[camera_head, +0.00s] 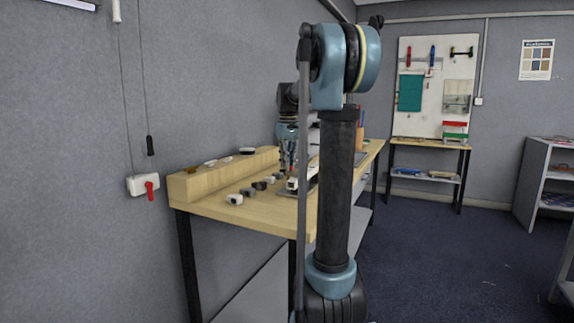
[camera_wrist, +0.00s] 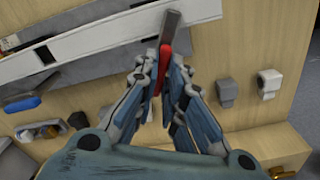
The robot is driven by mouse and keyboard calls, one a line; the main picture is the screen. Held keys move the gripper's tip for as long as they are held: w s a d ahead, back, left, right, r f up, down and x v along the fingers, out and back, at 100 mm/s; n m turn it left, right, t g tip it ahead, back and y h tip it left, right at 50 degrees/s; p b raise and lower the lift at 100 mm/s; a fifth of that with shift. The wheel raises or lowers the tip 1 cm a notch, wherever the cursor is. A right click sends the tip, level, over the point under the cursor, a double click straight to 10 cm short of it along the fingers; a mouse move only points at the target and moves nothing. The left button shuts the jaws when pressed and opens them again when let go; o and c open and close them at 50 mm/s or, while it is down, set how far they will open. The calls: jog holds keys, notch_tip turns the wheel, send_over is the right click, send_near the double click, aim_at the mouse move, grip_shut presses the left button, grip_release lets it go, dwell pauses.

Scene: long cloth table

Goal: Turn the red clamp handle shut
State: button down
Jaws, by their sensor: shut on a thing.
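The red clamp handle (camera_wrist: 166,66) shows in the wrist view between my fingertips, with a dark grey bar (camera_wrist: 171,28) running on from its far end. My gripper (camera_wrist: 160,82) is shut on the red handle, and the fingers hide part of it. In the head view my gripper (camera_head: 287,165) points down over the wooden table. The handle cannot be made out there.
A long pale rail (camera_wrist: 110,37) crosses the wrist view beside the handle. Small grey and white fittings (camera_wrist: 270,82) lie nearby, and a blue-handled tool (camera_wrist: 24,104) lies at left. In the head view, a raised wooden ledge (camera_head: 205,182) runs along the wall side of the table (camera_head: 222,211).

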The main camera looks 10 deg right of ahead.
jog(key=n, duration=0.5)
jog(key=shift+n, duration=0.4)
dwell(0.3)
jog(key=c, duration=1.7)
grip_release()
jog(key=shift+r, duration=0.1)
notch_tip(320, 180, up, 12)
jog(key=shift+w+f, duration=0.1)
